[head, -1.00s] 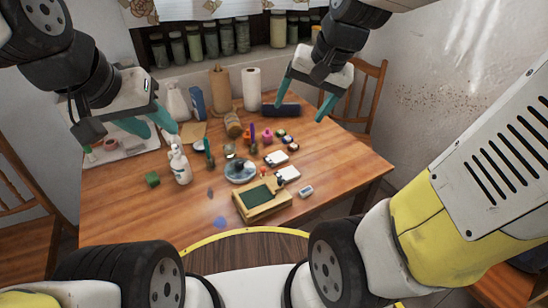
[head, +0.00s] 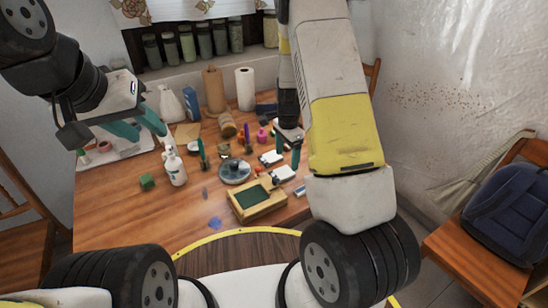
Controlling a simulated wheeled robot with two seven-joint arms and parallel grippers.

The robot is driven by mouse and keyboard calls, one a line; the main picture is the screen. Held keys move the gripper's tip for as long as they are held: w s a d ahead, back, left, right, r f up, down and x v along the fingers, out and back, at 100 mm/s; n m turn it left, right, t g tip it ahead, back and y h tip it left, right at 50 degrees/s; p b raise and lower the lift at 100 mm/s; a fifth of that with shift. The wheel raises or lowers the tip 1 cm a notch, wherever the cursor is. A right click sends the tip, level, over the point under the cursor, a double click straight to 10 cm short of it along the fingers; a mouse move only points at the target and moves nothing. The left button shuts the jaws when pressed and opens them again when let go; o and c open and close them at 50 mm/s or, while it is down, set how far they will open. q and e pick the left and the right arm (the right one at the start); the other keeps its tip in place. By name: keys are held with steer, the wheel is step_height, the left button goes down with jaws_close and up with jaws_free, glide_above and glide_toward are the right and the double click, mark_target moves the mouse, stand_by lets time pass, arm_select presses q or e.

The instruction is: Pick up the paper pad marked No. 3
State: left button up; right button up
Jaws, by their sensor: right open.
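Small white pad-like blocks lie on the wooden table: one (head: 270,158) behind, another (head: 284,174) in front of it. Their markings are too small to read, so I cannot tell which is No. 3. My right gripper (head: 288,161) is open, pointing down over these blocks, its teal fingers partly covering them. I cannot tell whether it touches either one. My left gripper (head: 151,136) is open and empty above the left part of the table, away from the blocks.
A wooden box with a green top (head: 255,197), a round glass-like dish (head: 235,171) and a white pump bottle (head: 174,167) stand nearby. Paper rolls (head: 245,89) stand at the back. The table's front left is mostly clear. My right arm hides the table's right side.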

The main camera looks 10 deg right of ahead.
mark_target(285, 172)
steer(key=f, duration=0.6)
steer(key=shift+a+f, duration=0.15)
steer(key=shift+a, duration=0.1)
steer(key=shift+c, duration=0.5)
steer(key=c, duration=1.4)
